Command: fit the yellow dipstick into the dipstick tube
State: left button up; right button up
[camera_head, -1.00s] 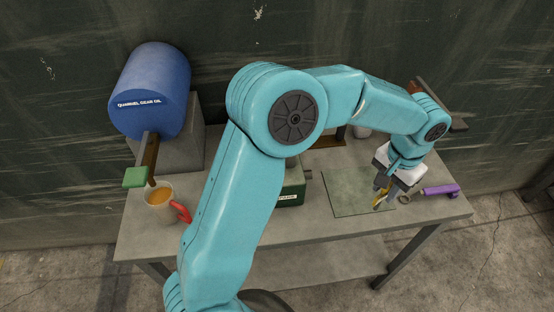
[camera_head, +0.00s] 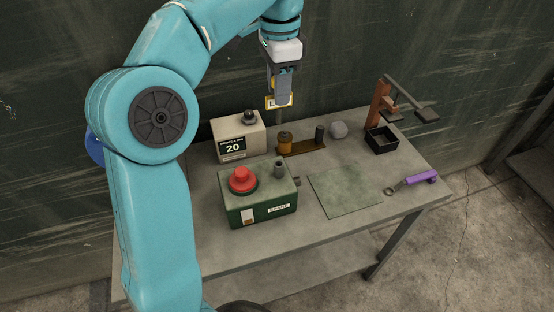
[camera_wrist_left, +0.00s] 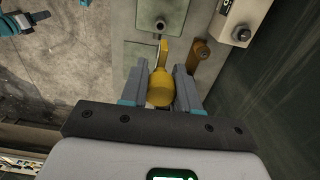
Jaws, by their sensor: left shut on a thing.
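The yellow dipstick (camera_wrist_left: 159,88) is clamped between the fingers of my left gripper (camera_head: 282,97), as the left wrist view shows. In the head view only a little yellow shows at the fingers, and a thin rod (camera_head: 279,117) hangs below them. The gripper is raised above the back of the table. A short grey tube (camera_head: 280,169), which looks like the dipstick tube, stands on top of the green box (camera_head: 262,211). The dipstick is apart from it and higher. The tube also shows at the top of the left wrist view (camera_wrist_left: 160,24). My right gripper is not in view.
The green box bears a red knob (camera_head: 242,180). Behind stand a beige box reading 20 (camera_head: 238,137) and a brown holder (camera_head: 305,149). A green mat (camera_head: 345,191), a black tray (camera_head: 382,140) and a purple-handled tool (camera_head: 420,177) lie to the right.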

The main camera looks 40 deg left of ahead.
pick_arm(q)
notch_tip(320, 180, down, 17)
jog(key=shift+w+f+b, duration=0.1)
jog(key=shift+w+b, duration=0.05)
jog(key=shift+b, duration=0.6)
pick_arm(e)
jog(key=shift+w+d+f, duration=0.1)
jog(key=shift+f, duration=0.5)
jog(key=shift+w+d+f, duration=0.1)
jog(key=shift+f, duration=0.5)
pick_arm(q)
jog(key=shift+f, duration=0.15)
jog(key=o, duration=1)
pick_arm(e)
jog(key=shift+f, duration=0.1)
pick_arm(q)
jog(key=shift+o, duration=0.2)
